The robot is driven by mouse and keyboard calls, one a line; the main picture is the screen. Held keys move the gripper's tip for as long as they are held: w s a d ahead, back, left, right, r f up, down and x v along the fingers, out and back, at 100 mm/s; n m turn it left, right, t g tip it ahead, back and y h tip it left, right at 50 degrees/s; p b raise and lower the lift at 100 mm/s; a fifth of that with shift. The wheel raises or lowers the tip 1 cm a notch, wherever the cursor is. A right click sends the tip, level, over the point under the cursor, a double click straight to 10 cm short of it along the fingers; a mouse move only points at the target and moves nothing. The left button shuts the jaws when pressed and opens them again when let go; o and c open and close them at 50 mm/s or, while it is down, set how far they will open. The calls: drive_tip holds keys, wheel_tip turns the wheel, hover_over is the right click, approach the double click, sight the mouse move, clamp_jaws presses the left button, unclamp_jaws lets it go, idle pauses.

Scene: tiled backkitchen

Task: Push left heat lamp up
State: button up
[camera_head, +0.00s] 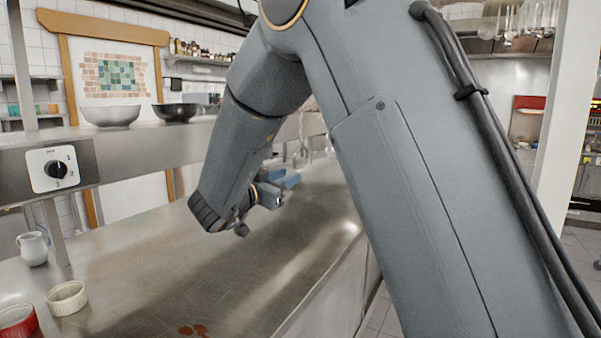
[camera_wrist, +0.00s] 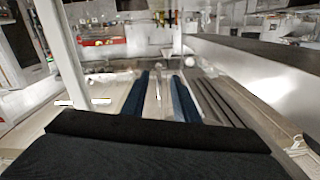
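I cannot clearly make out the left heat lamp in either view. A small pale hanging shape (camera_head: 301,152) shows just beyond my gripper in the head view, partly hidden by my arm; I cannot tell if it is a lamp. My gripper (camera_head: 286,181) is low over the steel counter, largely hidden behind my arm's wrist. In the wrist view its two blue fingers (camera_wrist: 159,97) stand apart. A thin pale shape (camera_wrist: 158,86) shows between them, seemingly beyond the fingers, and nothing is visibly held.
The steel counter (camera_head: 170,270) has a white jug (camera_head: 33,248), a cream ramekin (camera_head: 67,298), a red ramekin (camera_head: 18,320) and brown spots (camera_head: 193,330). A steel shelf (camera_head: 130,141) with a control dial (camera_head: 55,169) and two bowls (camera_head: 111,115) runs above it. The counter's middle is clear.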

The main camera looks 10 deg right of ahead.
sight(301, 170)
drive_tip(key=shift+p+x, duration=1.05)
drive_tip(key=shift+x, duration=2.85)
drive_tip(key=shift+s, duration=0.1)
clamp_jaws()
